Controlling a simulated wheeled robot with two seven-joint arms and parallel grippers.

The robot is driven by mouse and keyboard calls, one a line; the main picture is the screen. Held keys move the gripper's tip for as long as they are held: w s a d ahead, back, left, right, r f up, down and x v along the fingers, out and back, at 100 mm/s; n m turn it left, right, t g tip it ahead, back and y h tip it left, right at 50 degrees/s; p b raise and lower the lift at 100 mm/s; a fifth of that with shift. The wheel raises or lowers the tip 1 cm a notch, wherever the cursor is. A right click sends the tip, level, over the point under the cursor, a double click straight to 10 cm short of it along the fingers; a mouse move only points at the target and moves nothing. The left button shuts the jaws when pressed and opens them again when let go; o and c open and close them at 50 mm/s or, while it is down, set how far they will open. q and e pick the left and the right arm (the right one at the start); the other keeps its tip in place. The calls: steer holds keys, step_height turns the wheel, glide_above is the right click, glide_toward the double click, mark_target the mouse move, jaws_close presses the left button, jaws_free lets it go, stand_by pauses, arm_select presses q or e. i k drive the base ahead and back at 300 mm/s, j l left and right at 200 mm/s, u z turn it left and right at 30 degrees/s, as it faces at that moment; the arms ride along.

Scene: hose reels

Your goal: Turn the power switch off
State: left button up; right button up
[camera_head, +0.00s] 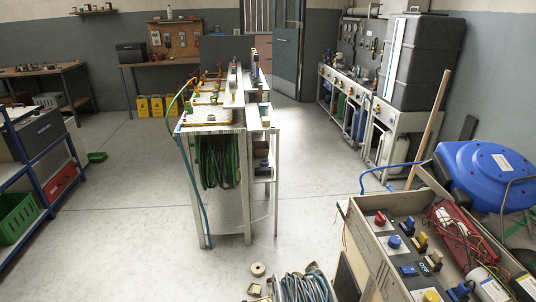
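An open control box (371,243) stands at the lower right. Its panel carries a red knob (380,218), a blue knob (394,241), a yellow knob (431,296), a blue switch (408,270) and several levers, among them a yellow lever (420,242). No label is readable, so I cannot tell which of these is the power switch or whether it is on or off. Neither of my grippers is in view.
A blue hose reel (487,175) sits behind the box, near a leaning wooden pole (430,125). Coiled cable (303,287) and a tape roll (258,269) lie on the floor. A narrow workbench (212,128) stands mid-room. Floor at left centre is clear.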

mark_target(380, 220)
steer(key=z, duration=1.2)
steer(key=i+j, duration=0.1)
steer(key=j, duration=0.4)
steer(key=i+j, duration=0.1)
steer(key=j, duration=0.35)
steer(key=i+j, duration=0.15)
steer(key=j, duration=0.35)
steer(key=i+j, duration=0.1)
steer(key=j, duration=0.4)
